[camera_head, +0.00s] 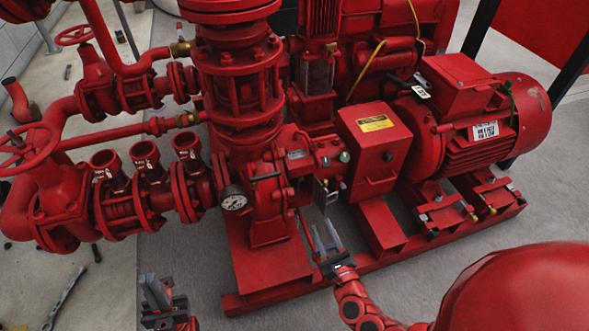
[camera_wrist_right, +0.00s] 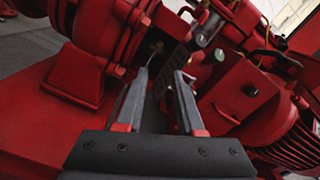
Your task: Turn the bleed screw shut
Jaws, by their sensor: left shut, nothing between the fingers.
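The red pump casing (camera_head: 267,205) stands at the middle of the head view, with a round pressure gauge (camera_head: 233,200) on its front. I cannot pick out the bleed screw with certainty. A small metal fitting (camera_wrist_right: 155,48) shows between the casing and a slotted plate (camera_wrist_right: 172,68) in the right wrist view, just beyond the fingertips. My right gripper (camera_head: 324,229) is open and empty in front of the pump; its two grey fingers (camera_wrist_right: 160,80) stand apart in the wrist view. My left gripper (camera_head: 155,284) is shut and empty at the lower left, over the floor.
The red motor (camera_head: 485,125) and a box with a yellow label (camera_head: 376,135) stand to the right. Valves with handwheels (camera_head: 28,148) and pipes fill the left. The red base frame (camera_head: 265,293) runs below the pump. A wrench (camera_head: 64,298) lies on the floor at lower left.

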